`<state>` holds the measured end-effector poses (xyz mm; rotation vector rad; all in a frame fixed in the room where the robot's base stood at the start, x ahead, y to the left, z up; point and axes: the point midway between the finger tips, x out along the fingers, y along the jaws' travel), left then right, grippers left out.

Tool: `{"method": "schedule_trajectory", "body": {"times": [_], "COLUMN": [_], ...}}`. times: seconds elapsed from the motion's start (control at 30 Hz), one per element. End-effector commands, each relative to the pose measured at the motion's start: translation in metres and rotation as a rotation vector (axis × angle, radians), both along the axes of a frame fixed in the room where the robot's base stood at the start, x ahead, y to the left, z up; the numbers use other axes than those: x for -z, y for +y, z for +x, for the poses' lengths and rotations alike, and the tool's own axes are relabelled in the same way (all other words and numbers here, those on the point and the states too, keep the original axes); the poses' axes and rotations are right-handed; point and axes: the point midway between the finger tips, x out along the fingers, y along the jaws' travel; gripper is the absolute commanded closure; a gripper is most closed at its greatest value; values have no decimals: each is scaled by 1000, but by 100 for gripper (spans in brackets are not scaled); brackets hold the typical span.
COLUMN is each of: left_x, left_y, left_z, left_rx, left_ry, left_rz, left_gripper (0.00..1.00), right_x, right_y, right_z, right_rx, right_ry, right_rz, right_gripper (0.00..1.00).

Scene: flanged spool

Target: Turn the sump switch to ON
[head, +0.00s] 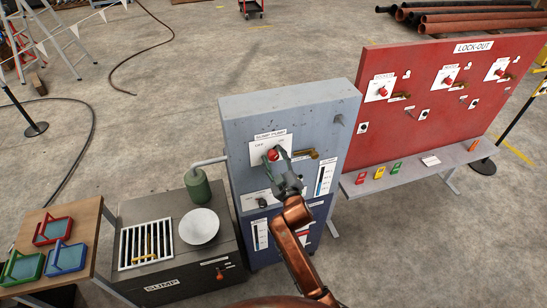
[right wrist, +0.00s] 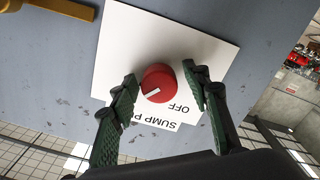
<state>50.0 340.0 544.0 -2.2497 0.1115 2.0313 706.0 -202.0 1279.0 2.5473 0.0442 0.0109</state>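The sump switch is a red knob (head: 273,155) on a white plate labelled SUMP PUMP, on the front of a grey cabinet (head: 290,108). In the right wrist view the knob (right wrist: 158,81) shows a white pointer mark on its lower left side. The word OFF (right wrist: 182,107) is below right of it, upside down; no ON word shows. My right gripper (right wrist: 163,78) is open, one finger on each side of the knob, with small gaps visible. In the head view my right gripper (head: 284,170) covers part of the plate. My left gripper is not in view.
A brass-coloured handle (head: 304,154) sits beside the plate, right of the knob. A black knob (head: 262,202) is lower on the cabinet. A red lock-out board (head: 440,100) with a shelf stands right. A sump box (head: 165,285) with a grate stands left.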

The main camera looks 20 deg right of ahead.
Motion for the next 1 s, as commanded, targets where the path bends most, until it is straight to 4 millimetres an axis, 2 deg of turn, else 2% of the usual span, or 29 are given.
{"method": "schedule_trajectory", "body": {"times": [0.27, 0.37, 0.47, 0.8, 1.0], "left_x": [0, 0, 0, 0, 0], "left_y": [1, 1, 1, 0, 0], "left_z": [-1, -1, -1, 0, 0], "left_rx": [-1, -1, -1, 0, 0], "left_ry": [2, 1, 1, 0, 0], "left_rz": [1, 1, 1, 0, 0], "left_gripper": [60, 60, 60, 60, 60], "right_x": [-1, -1, 0, 0, 0], "right_y": [0, -1, -1, -3, -4], "right_z": [-1, -6, -20, -90, -114], "right_rx": [0, 0, 0, 0, -1], "right_ry": [-1, -1, -1, 0, 1], "right_rz": [-1, -1, -1, -1, 0], "right_gripper": [55, 55, 55, 55, 55]}}
